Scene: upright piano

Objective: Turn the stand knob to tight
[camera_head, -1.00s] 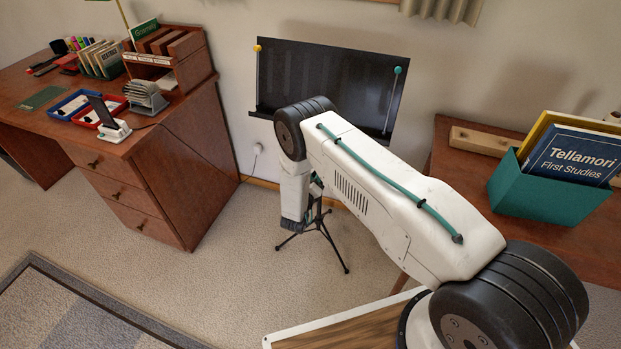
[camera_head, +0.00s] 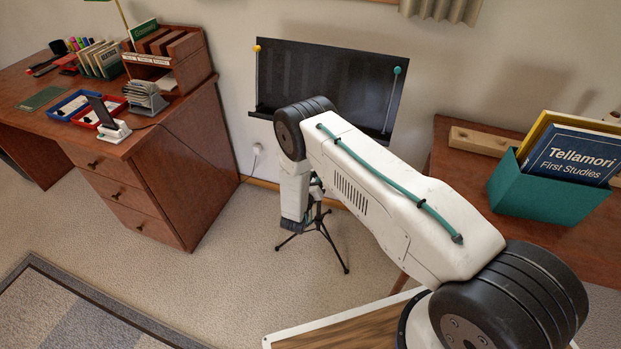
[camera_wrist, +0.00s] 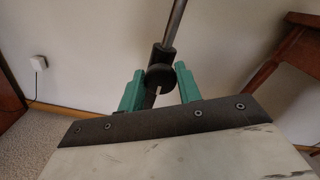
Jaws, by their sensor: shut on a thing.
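The black music stand stands on the carpet before the wall, with its wide dark desk (camera_head: 335,85) at the top and tripod legs (camera_head: 322,232) below. My arm hides much of its post. In the wrist view, the round black stand knob (camera_wrist: 160,79) sits on a dark collar below the metal post (camera_wrist: 174,22). It has a short pale mark on its near face. My gripper (camera_wrist: 159,84) is shut on the knob, one green finger on each side. I cannot read any tight or loose label.
A wooden desk (camera_head: 200,150) with trays and books stands on the left. A brown wooden surface (camera_head: 450,185) with a teal book box (camera_head: 550,200) is on the right. A wall socket (camera_head: 257,148) is behind the stand. Open carpet (camera_head: 235,285) lies in front.

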